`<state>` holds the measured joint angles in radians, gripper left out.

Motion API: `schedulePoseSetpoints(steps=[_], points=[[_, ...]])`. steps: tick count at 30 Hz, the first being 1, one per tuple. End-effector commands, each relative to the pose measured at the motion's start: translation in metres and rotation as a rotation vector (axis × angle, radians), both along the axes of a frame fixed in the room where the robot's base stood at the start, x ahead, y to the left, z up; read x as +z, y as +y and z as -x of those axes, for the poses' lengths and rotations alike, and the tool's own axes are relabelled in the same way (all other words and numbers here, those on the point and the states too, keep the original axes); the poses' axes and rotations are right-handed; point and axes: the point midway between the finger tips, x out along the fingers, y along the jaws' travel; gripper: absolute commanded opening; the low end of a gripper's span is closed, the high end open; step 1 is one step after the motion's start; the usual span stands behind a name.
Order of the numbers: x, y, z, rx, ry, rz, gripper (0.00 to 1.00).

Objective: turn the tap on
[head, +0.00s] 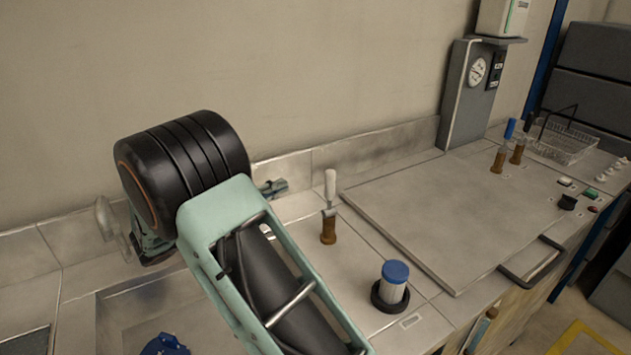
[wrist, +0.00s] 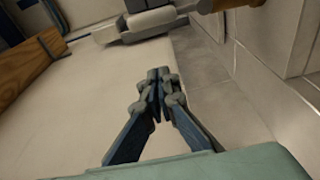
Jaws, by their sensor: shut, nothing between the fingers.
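A brass valve body (head: 328,229) with a pale lever (head: 330,188) standing upright on it is on the bench, right of my arm, in the head view. A curved grey spout (head: 105,215) stands at the left by the sink, partly behind my arm. I cannot tell which of these is the tap. My gripper (wrist: 160,75) is shut and empty in the wrist view, over a pale surface. A grey bar-like part (wrist: 140,25) and a brown-gold part (wrist: 225,3) show beyond its tips, apart from them in the picture. In the head view my arm hides most of the gripper area.
A blue-capped cylinder (head: 393,283) stands at the front of the bench. A large flat panel (head: 450,205) with a handle lies to the right. A grey upright post (head: 465,95) and a wire basket (head: 565,143) are at the back right. A wall runs behind the bench.

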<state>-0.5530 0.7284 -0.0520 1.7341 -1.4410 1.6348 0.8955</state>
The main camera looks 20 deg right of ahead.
Motion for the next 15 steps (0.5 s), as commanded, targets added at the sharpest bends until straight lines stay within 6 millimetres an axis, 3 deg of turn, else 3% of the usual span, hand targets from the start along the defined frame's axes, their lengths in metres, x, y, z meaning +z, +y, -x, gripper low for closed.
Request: schedulePoseSetpoints(steps=[7,15], points=[[0.001,-0.016,-0.005,-0.005,0.0,-0.001,0.0],[0.002,-0.068,-0.025,-0.006,-0.001,-0.001,0.0]])
